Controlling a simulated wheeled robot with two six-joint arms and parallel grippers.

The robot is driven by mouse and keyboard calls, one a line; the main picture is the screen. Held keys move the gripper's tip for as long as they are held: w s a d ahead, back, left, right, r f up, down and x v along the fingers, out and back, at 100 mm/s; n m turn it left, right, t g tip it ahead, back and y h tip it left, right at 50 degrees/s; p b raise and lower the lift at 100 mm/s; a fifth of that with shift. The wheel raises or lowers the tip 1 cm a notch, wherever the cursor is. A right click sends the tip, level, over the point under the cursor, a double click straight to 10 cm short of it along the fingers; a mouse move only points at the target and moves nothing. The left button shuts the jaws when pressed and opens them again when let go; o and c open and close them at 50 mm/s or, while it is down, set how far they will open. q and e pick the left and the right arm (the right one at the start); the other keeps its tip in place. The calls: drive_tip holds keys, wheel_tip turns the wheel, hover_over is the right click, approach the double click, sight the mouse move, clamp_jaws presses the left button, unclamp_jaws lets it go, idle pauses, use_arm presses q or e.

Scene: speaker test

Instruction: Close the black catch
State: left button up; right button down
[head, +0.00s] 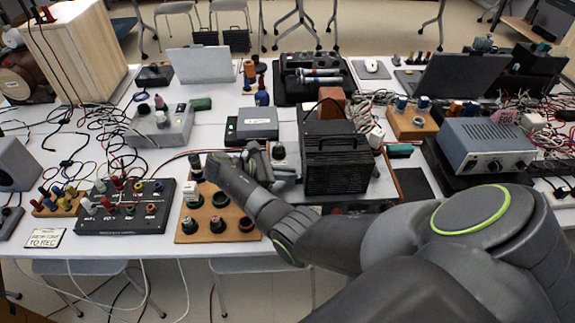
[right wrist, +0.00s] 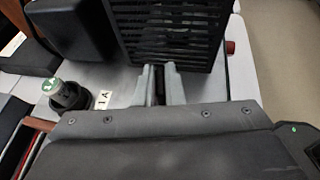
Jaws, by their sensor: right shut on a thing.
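The black box with a slatted grille (head: 335,165) stands upright at the middle of the table; the grille also fills the top of the right wrist view (right wrist: 168,28). My right gripper (head: 287,178) reaches in from the right and is at the box's left side in the head view. In the right wrist view its two grey fingers (right wrist: 156,82) point at the grille, close together on a narrow dark piece that looks like the black catch (right wrist: 155,90). Most of the catch is hidden between the fingers. My left gripper is not in view.
A knob with a green-and-white top (right wrist: 62,95) and a small label (right wrist: 103,99) are left of the fingers. A wooden board with terminals (head: 216,232) lies below my wrist. A grey power unit (head: 487,147) stands right; loose cables crowd both sides.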

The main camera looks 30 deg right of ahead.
drive_tip(key=shift+w+a+r+m+g+p, duration=0.15)
drive_tip(key=shift+m+g+p, duration=0.3)
drive_tip(key=shift+p, duration=0.45)
drive_tip(key=shift+m+g+y, duration=0.35)
drive_tip(key=shift+y, duration=0.05)
drive_tip(key=shift+m+g, duration=0.4)
drive_tip(key=shift+g, duration=0.1)
drive_tip(key=c, duration=1.5)
unclamp_jaws()
